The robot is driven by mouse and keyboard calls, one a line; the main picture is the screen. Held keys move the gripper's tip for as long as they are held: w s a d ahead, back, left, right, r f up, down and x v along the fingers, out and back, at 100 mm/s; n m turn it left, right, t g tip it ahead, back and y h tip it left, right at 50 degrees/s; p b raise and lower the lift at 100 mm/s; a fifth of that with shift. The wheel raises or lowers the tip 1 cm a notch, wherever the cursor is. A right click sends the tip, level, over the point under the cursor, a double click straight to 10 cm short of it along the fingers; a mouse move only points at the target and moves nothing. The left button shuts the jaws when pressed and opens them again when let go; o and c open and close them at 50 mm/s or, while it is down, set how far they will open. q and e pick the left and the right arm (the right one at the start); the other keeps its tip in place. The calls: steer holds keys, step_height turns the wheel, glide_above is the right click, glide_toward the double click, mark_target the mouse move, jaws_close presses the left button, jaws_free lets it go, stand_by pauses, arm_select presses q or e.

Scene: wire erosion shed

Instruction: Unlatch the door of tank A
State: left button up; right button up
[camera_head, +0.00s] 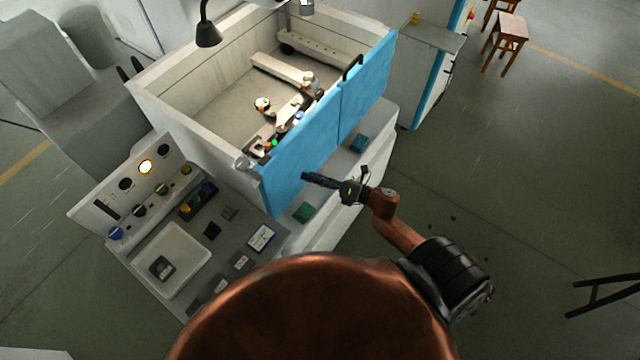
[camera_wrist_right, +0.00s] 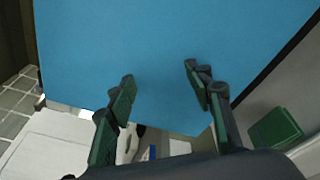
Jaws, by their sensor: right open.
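The tank (camera_head: 160,92) is a pale open-topped box whose front is a blue door (camera_head: 300,160) in two panels with a vertical seam. A black handle-like part (camera_head: 352,68) sits at the top edge by the seam; I cannot tell if it is the latch. No "A" label is readable. My right gripper (camera_head: 308,178) is in front of the left blue panel, low on it. In the right wrist view its two fingers (camera_wrist_right: 159,74) are apart with nothing between them, facing the blue panel (camera_wrist_right: 170,40). Contact cannot be told. My left gripper is out of view.
A control console (camera_head: 120,195) with knobs and a lit yellow lamp stands left of the tank. Green blocks (camera_head: 304,211) and (camera_head: 360,142) lie on the ledge below the door. A black lamp (camera_head: 208,35) hangs over the tank. The floor at right is free near my arm.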

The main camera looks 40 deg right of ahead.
steer(key=shift+s+d+f+m+h+b, duration=0.1)
steer(key=shift+d+f+m+h, duration=0.15)
steer(key=shift+d+f+m, duration=0.45)
steer(key=shift+s+d+f+m+h+b, duration=0.1)
steer(key=shift+f+m+h, duration=0.25)
steer(key=shift+f, duration=0.7)
steer(key=shift+d+f+m+h+b, duration=0.1)
steer(key=shift+d+f+m+h, duration=0.1)
steer(key=shift+d+f+m, duration=0.5)
steer(key=shift+a+f, duration=0.25)
steer(key=shift+f, duration=0.05)
